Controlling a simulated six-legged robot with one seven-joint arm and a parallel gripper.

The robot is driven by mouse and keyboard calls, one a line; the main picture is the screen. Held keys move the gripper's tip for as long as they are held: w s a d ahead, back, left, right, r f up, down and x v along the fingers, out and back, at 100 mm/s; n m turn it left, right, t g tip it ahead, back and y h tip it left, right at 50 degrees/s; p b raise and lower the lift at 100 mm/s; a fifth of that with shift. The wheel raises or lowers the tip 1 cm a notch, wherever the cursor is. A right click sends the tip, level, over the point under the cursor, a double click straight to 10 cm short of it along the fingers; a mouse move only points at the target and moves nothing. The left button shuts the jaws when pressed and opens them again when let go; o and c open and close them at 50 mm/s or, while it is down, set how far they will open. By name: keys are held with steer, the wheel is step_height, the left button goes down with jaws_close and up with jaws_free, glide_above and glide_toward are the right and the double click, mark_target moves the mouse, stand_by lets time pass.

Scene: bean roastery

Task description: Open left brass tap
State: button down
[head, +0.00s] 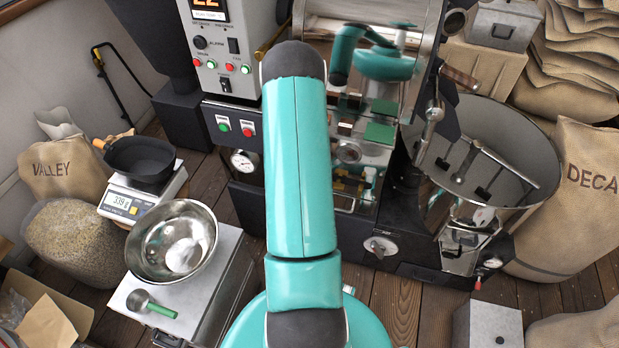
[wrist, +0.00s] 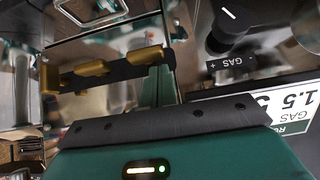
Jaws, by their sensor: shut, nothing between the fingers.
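My gripper (wrist: 165,125) fills the bottom of the wrist view as a dark green body with a black edge bar and small lights. It is shut and empty; its fingertips are not clear. Just beyond it are brass-coloured pieces (wrist: 92,69) along a dark bar, in front of shiny metal. I cannot tell whether they are the left brass tap, another fitting or a reflection. In the head view my teal arm covers the middle and hides the gripper. Small yellowish patches (head: 346,186) show low on the polished roaster front, too small to identify.
A black knob (wrist: 230,24) and an upside-down gas label (wrist: 296,108) sit close on the right in the wrist view. The roaster's round cooling tray (head: 496,150) stands at right. A steel bowl (head: 172,241) and a scale (head: 143,196) are at left. Sacks flank both sides.

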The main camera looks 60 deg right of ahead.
steer(key=shift+f, duration=0.35)
